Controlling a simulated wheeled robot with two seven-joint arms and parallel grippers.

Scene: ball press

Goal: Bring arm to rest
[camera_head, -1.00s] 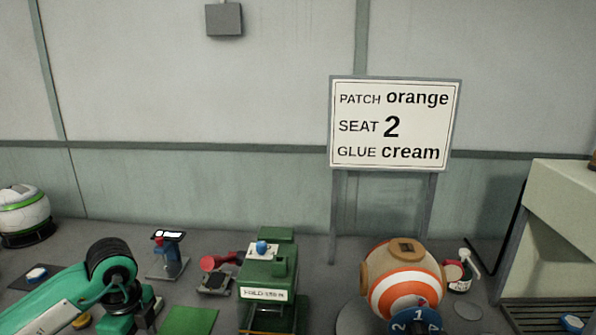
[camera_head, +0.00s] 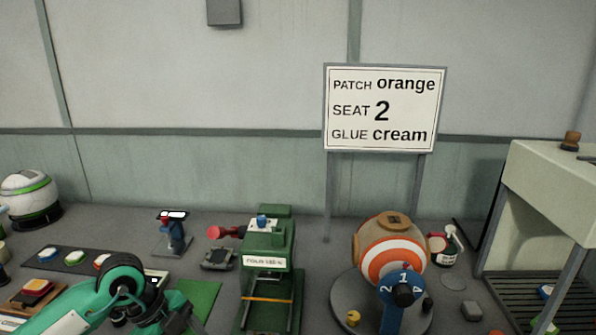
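My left arm (camera_head: 122,284), green with a dark joint, comes in from the lower left. Its gripper is not visible at the bottom edge. My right gripper is not in view. A sign (camera_head: 383,108) reads PATCH orange, SEAT 2, GLUE cream. A tan ball (camera_head: 371,238) with orange and white rings sits on a grey round stand (camera_head: 345,292). A green press (camera_head: 267,243) with a white label stands left of the ball.
A white and green ball (camera_head: 30,198) is at far left, near a dark mat (camera_head: 60,258) with coloured discs. A small blue stand (camera_head: 174,237) and a glue bottle (camera_head: 449,246) flank the middle. A pale sink-like bench (camera_head: 545,170) stands right over a slatted rack.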

